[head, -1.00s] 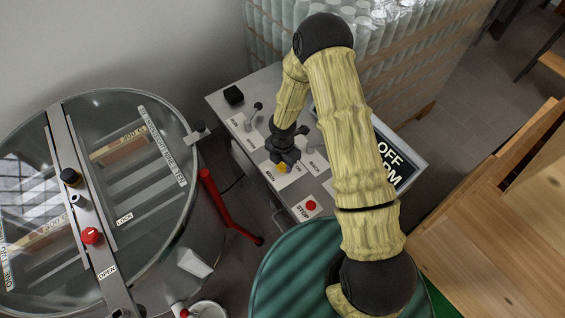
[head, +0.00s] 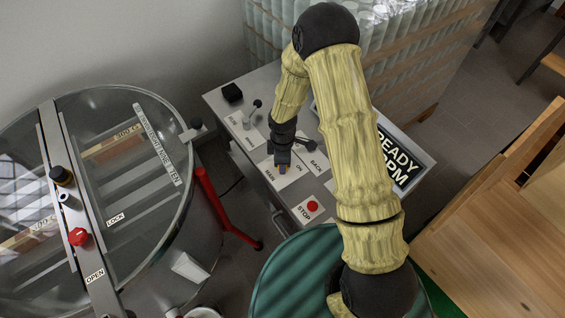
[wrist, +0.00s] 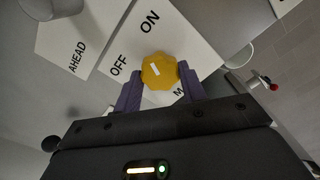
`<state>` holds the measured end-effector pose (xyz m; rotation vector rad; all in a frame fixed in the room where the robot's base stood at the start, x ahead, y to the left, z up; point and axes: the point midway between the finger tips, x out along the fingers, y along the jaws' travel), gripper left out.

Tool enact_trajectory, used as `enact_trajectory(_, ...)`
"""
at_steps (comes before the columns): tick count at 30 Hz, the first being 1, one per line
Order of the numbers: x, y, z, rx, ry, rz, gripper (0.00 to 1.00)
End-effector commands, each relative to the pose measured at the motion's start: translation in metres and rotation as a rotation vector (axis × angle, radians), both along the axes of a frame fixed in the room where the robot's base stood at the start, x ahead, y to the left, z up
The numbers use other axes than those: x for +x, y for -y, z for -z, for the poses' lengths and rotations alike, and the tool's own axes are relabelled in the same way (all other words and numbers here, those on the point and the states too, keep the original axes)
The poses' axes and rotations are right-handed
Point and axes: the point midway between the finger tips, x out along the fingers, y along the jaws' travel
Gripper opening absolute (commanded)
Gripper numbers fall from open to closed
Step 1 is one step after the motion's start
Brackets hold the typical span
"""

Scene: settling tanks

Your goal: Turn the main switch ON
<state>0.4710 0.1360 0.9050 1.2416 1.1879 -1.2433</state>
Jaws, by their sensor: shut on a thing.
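The main switch is a yellow knob (wrist: 162,72) with a white mark, on a white plate labelled OFF, ON and MAIN. In the wrist view the mark slants up and left, towards the side of the labels; its exact setting is hard to tell. My gripper (wrist: 160,82) has its purple fingers on both sides of the knob, shut on it. In the head view my gripper (head: 283,167) is over the MAIN plate (head: 290,178) and mostly hides the knob. The display (head: 400,160) reads READY and RPM, partly covered by my arm.
A red STOP button (head: 312,206) sits near the front of the panel. A lever (head: 254,107) and a black block (head: 232,92) are at its back left. A glass-lidded drum (head: 150,240) stands left, a green drum (head: 290,270) in front. Wooden furniture (head: 490,220) is at right.

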Motion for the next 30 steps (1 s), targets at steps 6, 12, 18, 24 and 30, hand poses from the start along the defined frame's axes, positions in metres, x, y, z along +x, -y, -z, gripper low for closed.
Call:
enact_trajectory(6, 0.0017, -0.0011, 0.0003, 0.003, 0.005, 0.133, 0.18)
enact_trajectory(12, 0.0018, -0.0009, -0.0007, 0.003, 0.005, 0.197, 0.18)
enact_trajectory(18, 0.0019, -0.0009, -0.0013, 0.003, 0.005, 0.214, 0.18)
enact_trajectory(24, 0.0021, -0.0009, -0.0014, 0.004, 0.005, 0.214, 0.18)
enact_trajectory(30, 0.0019, -0.0007, -0.0013, 0.003, 0.004, 0.213, 0.63)
